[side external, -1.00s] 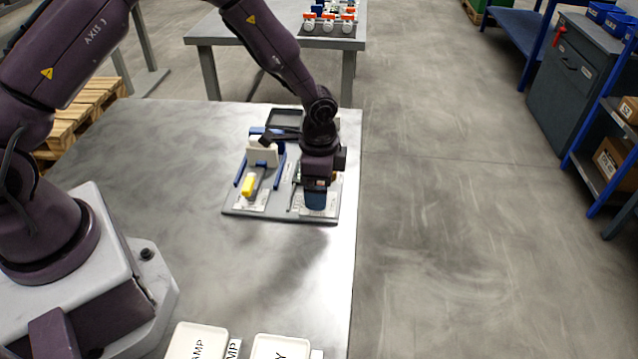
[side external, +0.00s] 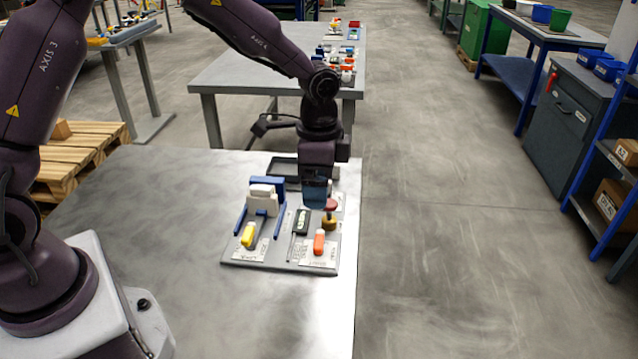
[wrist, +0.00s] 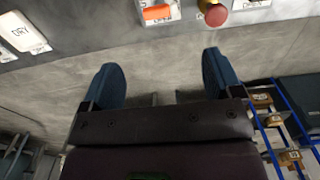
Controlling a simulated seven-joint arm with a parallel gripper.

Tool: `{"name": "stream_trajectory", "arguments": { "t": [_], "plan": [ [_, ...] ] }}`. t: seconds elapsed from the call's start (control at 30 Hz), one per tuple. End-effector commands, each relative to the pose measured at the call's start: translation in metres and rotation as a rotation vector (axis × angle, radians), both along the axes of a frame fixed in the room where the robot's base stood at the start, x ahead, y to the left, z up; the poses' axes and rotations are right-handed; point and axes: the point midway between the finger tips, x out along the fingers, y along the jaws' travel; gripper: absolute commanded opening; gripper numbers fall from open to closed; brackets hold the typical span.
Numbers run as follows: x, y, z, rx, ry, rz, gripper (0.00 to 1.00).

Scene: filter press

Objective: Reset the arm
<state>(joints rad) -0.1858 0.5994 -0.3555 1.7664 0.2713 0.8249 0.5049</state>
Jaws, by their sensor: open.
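My gripper (side external: 316,192) is above the back right part of the grey press board (side external: 256,262). In the wrist view its two blue fingers (wrist: 158,84) stand wide apart with nothing between them. On the board are a white block in a blue press frame (side external: 264,200), a yellow handle (side external: 248,235), a dark panel (side external: 302,222) and an orange handle (side external: 319,242). A red-topped button on a yellow base (side external: 330,212) stands just below the gripper, partly hidden by it. The wrist view also shows the orange handle (wrist: 158,13) and the red button (wrist: 216,15).
A dark tray (side external: 284,168) sits at the board's back. In the wrist view a white "DRY" tray (wrist: 20,32) lies on the table. The steel table (side external: 150,200) is clear left of the board. Another table (side external: 260,70) with parts stands behind.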

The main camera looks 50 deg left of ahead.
Motion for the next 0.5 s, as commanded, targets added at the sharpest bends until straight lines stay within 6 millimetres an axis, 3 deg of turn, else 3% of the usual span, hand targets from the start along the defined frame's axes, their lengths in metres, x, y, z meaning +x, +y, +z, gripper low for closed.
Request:
{"name": "stream_trajectory", "arguments": {
  "t": [0.17,0.27,0.5],
  "plan": [
    [0.000,0.000,0.000,-0.001,0.002,0.033,0.85],
    [-0.021,0.002,-0.008,0.000,0.060,0.137,0.85],
    [-0.072,0.021,0.045,0.051,0.021,0.385,0.85]
  ]
}}
